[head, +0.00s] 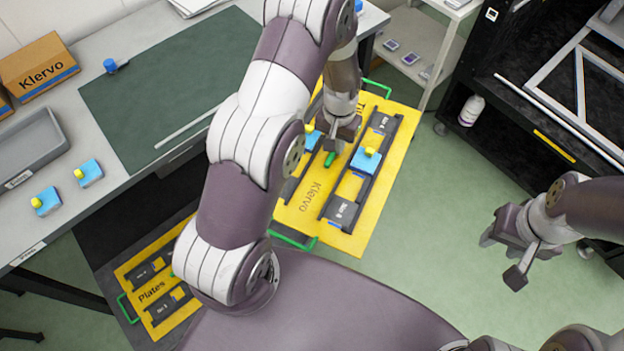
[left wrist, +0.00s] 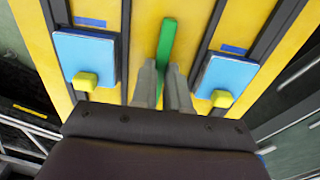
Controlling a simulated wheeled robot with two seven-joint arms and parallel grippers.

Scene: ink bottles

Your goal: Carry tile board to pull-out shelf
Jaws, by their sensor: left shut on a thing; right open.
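The yellow tile board (head: 296,212) marked Klervo is in the middle of the head view, bearing black rails and blue tiles with yellow knobs. My left gripper (head: 335,140) is over it. In the left wrist view the fingers (left wrist: 165,85) are shut on a green handle (left wrist: 167,40) along the board's middle, with a blue tile on each side. My right gripper (head: 505,255) is open and empty, right of the board over the floor. A dark shelf (head: 145,243), apparently the pull-out shelf, sticks out below the bench at the left. My left arm hides part of the board.
A second yellow board (head: 125,270) marked Plates lies on the dark shelf, taking up its front part. The grey bench (head: 120,180) holds a green mat (head: 165,85), a grey bin (head: 30,135) and a Klervo box (head: 38,68). A black rack (head: 510,90) stands at the right.

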